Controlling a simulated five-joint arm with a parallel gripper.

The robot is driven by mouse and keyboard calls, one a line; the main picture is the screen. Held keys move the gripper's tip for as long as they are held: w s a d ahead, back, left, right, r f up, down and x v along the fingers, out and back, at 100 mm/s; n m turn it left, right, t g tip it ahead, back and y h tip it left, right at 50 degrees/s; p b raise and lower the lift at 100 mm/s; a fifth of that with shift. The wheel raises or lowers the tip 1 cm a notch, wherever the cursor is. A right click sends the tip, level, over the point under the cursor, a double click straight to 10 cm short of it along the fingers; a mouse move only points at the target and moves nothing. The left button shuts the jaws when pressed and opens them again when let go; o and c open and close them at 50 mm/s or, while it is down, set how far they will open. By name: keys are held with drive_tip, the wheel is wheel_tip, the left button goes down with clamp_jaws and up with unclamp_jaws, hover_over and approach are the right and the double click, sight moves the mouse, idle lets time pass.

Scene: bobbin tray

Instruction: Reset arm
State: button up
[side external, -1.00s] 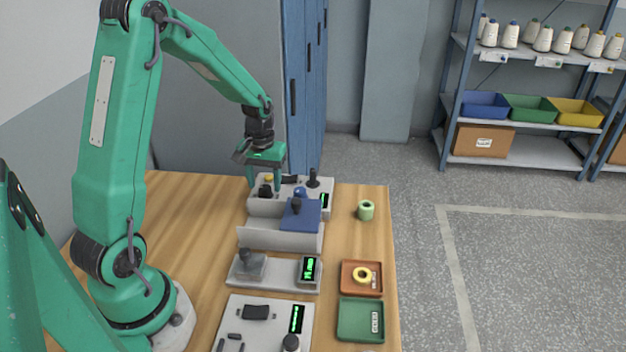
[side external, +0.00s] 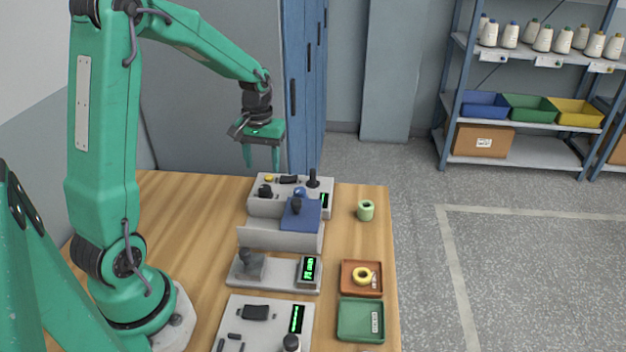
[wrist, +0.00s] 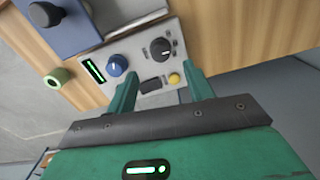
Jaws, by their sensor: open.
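My gripper (side external: 262,158) is open and empty, raised above the far end of the wooden table. Below it stands a grey control box (side external: 262,207) with knobs, a yellow button and a small green display. In the wrist view my gripper (wrist: 160,88) has its two green fingers apart, with the control box (wrist: 135,50) showing between and beyond them. A blue knob (wrist: 117,65), a black dial (wrist: 161,49) and a yellow button (wrist: 174,78) show on it. Nothing is between the fingers.
A blue block with a dark knob (side external: 300,217) sits on a grey stand. A pale green bobbin (side external: 365,210) stands at right. An orange tray (side external: 348,290) holds a yellow ring (side external: 362,275); a green tray (side external: 350,320) lies nearer. Other panels line the table. Shelves (side external: 530,140) stand behind.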

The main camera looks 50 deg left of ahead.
drive_tip(key=s+d+r+m+t, duration=0.5)
drive_tip(key=s+d+r+m, duration=0.2)
drive_tip(key=s+d+r, duration=0.6)
drive_tip(key=shift+s+d+m+t, duration=0.35)
drive_tip(key=shift+s+d, duration=0.45)
drive_tip(key=shift+d, duration=0.95)
drive_tip(key=shift+r, duration=0.1)
